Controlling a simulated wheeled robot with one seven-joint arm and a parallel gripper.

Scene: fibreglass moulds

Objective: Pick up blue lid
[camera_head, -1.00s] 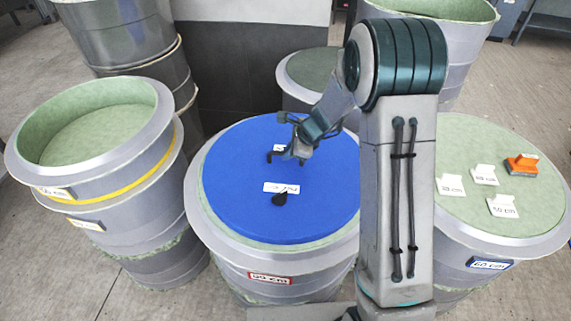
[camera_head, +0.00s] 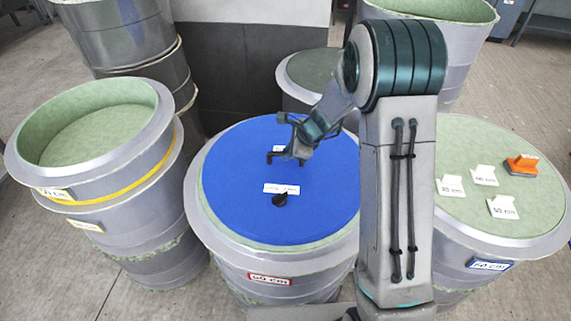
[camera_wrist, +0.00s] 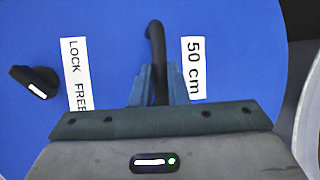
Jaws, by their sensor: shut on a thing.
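The blue lid (camera_head: 235,190) lies on a round grey mould with a pale green rim. It carries a black bar handle, a black knob (camera_head: 280,200) and white labels. My gripper (camera_head: 292,152) is over the lid's upper middle, at the handle. In the wrist view the blue lid (camera_wrist: 110,25) fills most of the picture. There my gripper (camera_wrist: 160,86) is shut on the black handle (camera_wrist: 155,40), between the "LOCK FREE" label (camera_wrist: 76,75) and the "50 cm" label (camera_wrist: 193,68). The knob (camera_wrist: 35,82) with a white mark sits at the left. Part of the handle is hidden by the fingers.
Stacked open moulds (camera_head: 85,165) stand close on the left. A green-topped mould (camera_head: 460,215) on the right holds white tags and an orange block (camera_head: 521,164). Another mould (camera_head: 300,75) stands behind the lid. Grey floor shows at the lower left.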

